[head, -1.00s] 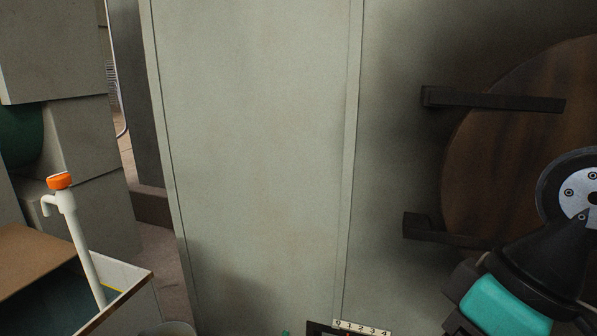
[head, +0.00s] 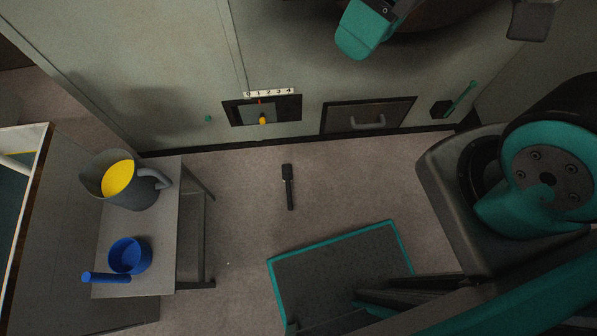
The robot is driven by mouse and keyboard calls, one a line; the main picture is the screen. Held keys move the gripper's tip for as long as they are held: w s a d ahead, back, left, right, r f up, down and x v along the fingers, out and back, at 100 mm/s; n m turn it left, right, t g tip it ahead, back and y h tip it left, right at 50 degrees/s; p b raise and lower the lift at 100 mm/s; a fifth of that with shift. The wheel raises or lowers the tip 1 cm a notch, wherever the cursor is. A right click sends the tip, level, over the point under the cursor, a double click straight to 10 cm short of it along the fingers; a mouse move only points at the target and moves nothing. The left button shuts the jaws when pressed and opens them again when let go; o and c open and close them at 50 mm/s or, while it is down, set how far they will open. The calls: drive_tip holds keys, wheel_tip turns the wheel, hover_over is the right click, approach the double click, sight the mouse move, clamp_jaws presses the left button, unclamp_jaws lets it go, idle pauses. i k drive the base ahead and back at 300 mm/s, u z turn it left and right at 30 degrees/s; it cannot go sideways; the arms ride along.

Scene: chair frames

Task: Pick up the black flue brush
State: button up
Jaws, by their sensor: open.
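The black flue brush (head: 288,187) lies on the floor in the head view, a little left of the middle. It has a wider dark head at the end toward the grey wall and a thin handle pointing toward me. Nothing touches it and bare floor surrounds it.
A grey bench (head: 184,225) at left bears a grey jug (head: 141,192) with yellow inside and a blue pan (head: 129,256). A teal-edged dark mat (head: 335,260) lies nearer me. A drawer front (head: 367,116) and a yellow-knobbed slider (head: 262,119) are low on the wall.

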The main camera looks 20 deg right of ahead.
sight(287, 174)
drive_tip(key=z, duration=0.55)
drive_tip(key=k, duration=0.5)
drive_tip(key=u, duration=0.35)
drive_tip(key=i, duration=0.85)
drive_tip(key=u, duration=1.45)
